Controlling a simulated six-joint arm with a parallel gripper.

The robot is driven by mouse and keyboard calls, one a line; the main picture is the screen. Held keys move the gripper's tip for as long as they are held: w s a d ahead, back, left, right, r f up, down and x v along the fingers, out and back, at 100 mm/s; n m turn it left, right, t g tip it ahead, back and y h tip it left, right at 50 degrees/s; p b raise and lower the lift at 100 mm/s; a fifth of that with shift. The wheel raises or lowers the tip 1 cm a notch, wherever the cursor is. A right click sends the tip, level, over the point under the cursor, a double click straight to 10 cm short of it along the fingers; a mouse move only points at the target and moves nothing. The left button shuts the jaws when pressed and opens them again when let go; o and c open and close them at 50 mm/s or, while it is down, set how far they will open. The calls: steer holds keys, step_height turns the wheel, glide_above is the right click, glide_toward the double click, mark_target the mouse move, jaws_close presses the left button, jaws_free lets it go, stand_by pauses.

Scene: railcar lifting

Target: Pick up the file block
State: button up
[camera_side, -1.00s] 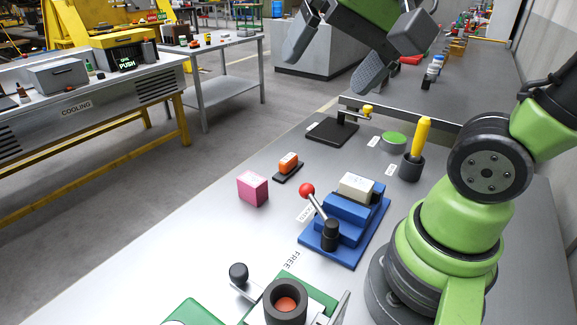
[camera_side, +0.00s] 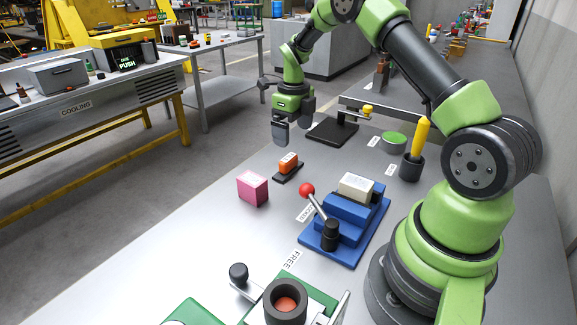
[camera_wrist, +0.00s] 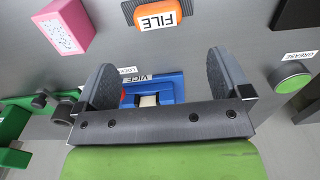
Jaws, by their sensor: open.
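The file block is a small orange block (camera_side: 288,160) on a dark base, on the grey bench in the side view. In the wrist view the orange block (camera_wrist: 172,8) sits at the top edge, partly cut off, with a white FILE label. My gripper (camera_side: 293,127) is open and empty, pointing down above the bench. In the side view it shows just above the block in the picture, apart from it. In the wrist view the two fingers of my gripper (camera_wrist: 160,75) stand wide apart, with the block beyond their tips.
A pink block (camera_side: 252,189) stands left of the file block. A blue vice (camera_side: 345,222) with a red-knobbed lever and a pale block is in front. A black plate with a post (camera_side: 332,131), a green disc (camera_side: 394,138) and a cup with a yellow handle (camera_side: 411,167) stand behind.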

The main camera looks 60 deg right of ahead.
mark_target(290, 158)
step_height(290, 158, down, 4)
steer(key=shift+f, duration=0.25)
steer(key=f, duration=0.5)
steer(key=shift+w+f, duration=0.15)
steer(key=shift+w, duration=0.25)
steer(key=c, duration=1.2)
steer(key=shift+o, duration=0.2)
step_height(290, 158, up, 10)
steer(key=shift+r, duration=0.1)
